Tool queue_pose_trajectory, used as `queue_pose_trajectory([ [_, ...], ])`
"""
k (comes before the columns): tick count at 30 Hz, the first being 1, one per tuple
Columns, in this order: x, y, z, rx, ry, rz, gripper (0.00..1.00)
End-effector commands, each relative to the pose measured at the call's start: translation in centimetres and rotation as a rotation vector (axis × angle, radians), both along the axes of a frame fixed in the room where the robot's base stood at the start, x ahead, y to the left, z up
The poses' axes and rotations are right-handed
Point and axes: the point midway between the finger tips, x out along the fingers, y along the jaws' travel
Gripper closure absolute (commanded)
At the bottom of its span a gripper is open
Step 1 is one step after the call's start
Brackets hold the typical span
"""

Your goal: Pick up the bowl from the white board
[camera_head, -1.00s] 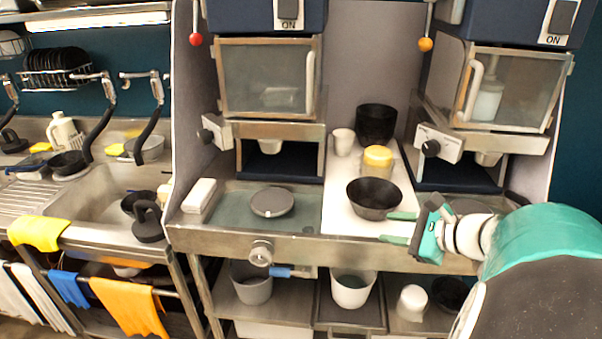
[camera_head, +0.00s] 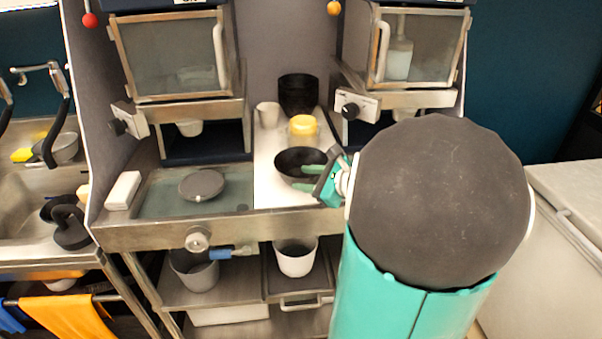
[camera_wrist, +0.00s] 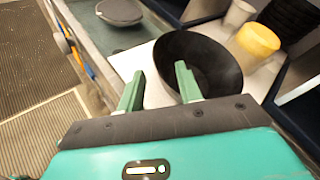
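The black bowl (camera_head: 299,165) sits on the white board (camera_head: 270,172) near its front, below a yellow-lidded jar. In the wrist view the bowl (camera_wrist: 205,62) is just beyond my fingertips, and the board (camera_wrist: 133,62) shows to its left. My gripper (camera_head: 311,178) is open, its two green fingers pointing at the bowl's near side. In the wrist view the fingers of my gripper (camera_wrist: 158,82) are spread apart with nothing clearly between them. The right fingertip overlaps the bowl's near rim in the picture; I cannot tell whether it touches.
The yellow-lidded jar (camera_head: 303,128), a white cup (camera_head: 268,114) and stacked black bowls (camera_head: 298,94) stand behind the bowl. A grey round disc (camera_head: 201,184) lies on the left counter. A dispenser cabinet (camera_head: 420,48) stands at the right. Pots (camera_head: 295,257) sit on the shelf below.

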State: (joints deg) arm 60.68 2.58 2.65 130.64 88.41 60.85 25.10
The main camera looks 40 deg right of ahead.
Motion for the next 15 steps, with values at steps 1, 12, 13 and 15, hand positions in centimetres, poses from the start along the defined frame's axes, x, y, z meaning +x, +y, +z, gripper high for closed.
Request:
queue_pose_trajectory([
  [1, 0.4, 0.1, -0.1, 0.001, 0.000, 0.001, 0.65],
  [12, 4.7, 0.9, -1.9, 0.000, 0.000, 0.004, 0.65],
  [13, 4.8, 0.9, -1.9, 0.000, 0.000, 0.003, 0.65],
  [15, 5.0, 0.9, -1.9, 0.000, -0.001, 0.003, 0.65],
])
